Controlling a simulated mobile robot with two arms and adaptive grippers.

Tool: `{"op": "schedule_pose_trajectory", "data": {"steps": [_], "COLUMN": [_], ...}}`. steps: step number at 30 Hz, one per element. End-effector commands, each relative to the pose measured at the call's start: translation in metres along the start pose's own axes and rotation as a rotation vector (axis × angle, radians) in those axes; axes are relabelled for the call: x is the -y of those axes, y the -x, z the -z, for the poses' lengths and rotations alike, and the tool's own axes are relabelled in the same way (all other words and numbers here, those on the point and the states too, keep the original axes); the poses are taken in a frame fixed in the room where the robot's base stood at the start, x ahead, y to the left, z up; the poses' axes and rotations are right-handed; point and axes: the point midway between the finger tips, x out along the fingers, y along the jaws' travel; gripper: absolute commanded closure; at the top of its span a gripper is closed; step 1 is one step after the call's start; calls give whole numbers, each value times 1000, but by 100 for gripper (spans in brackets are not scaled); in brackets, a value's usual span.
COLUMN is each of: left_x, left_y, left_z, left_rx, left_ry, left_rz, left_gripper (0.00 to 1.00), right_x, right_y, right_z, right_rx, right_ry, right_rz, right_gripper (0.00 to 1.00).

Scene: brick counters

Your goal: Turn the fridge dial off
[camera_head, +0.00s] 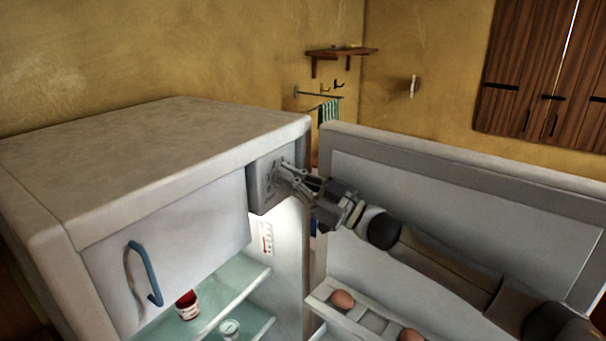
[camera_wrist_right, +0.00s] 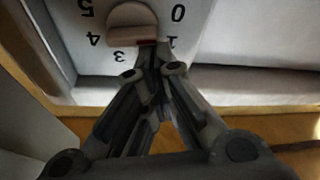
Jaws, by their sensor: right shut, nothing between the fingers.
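The fridge dial (camera_wrist_right: 131,22) is a pale round knob with a raised bar, on a panel with printed numbers around it, in the right wrist view. The digits 0, 1, 3, 4 and 5 show upside down there. In the head view the dial's grey box (camera_head: 265,182) sits at the top right inside the open fridge. My right gripper (camera_head: 286,172) reaches in from the right to this box. It is shut and empty, and its fingertips (camera_wrist_right: 152,50) are at the dial's edge near the 1; I cannot tell whether they touch it. My left gripper is out of view.
The fridge door (camera_head: 460,185) stands open at right, with eggs (camera_head: 342,299) in its shelf. A freezer flap (camera_head: 190,255) with a blue handle (camera_head: 150,275) is left of the dial box. Glass shelves (camera_head: 222,291) hold jars (camera_head: 187,306) below.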

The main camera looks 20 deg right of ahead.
Motion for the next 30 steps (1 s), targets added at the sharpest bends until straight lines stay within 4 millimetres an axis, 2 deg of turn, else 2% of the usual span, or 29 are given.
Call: {"op": "schedule_pose_trajectory", "data": {"steps": [30], "left_x": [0], "left_y": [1], "left_z": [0], "left_rx": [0], "left_ry": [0], "left_rz": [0], "left_gripper": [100], "right_x": [2], "right_y": [1], "right_z": [-2], "right_rx": [1], "right_ry": [94], "right_rz": [33], "right_gripper": [100]}}
